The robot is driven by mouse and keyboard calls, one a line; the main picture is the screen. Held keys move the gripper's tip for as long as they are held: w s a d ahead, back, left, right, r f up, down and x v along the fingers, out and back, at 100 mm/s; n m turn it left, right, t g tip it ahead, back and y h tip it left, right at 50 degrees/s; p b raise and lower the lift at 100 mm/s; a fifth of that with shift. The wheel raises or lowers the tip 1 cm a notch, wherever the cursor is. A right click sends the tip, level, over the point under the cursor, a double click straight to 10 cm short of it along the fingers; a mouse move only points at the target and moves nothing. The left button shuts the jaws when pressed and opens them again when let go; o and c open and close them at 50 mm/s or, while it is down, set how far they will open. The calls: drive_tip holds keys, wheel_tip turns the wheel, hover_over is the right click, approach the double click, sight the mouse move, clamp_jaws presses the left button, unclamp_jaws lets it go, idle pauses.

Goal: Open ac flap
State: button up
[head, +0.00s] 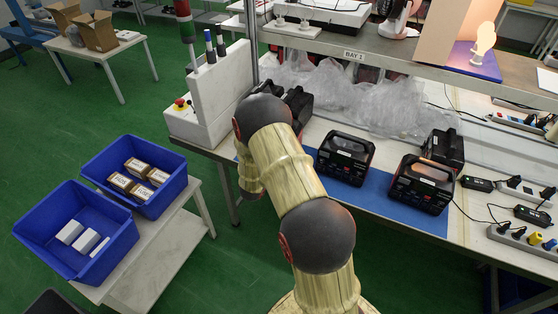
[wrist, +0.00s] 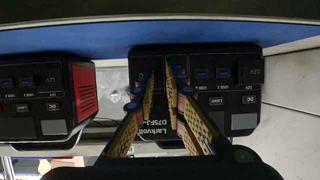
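In the wrist view, which is upside down, a black power station (wrist: 233,98) fills the middle. Its front panel shows a 12V socket, USB ports, a DC button, a LIGHT button and the label "Larkvolt". My gripper (wrist: 161,74) is in front of this panel, with a narrow gap between its two fingertips and nothing seen between them. I cannot tell whether the fingers touch the panel. I cannot make out the AC flap; the fingers cover part of the panel. In the head view my arm hides the gripper and much of a black station (head: 299,101).
More black power stations (head: 345,157) (head: 420,184) stand on the blue mat (head: 376,190) to the right. One beside the station (wrist: 35,97) shows in the wrist view. Plastic bags (head: 350,95) lie behind. A white control box (head: 212,95) stands left; blue bins (head: 75,232) are on a side table.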

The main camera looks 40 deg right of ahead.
clamp_jaws()
drive_tip(key=shift+s, duration=0.1)
idle(0.3)
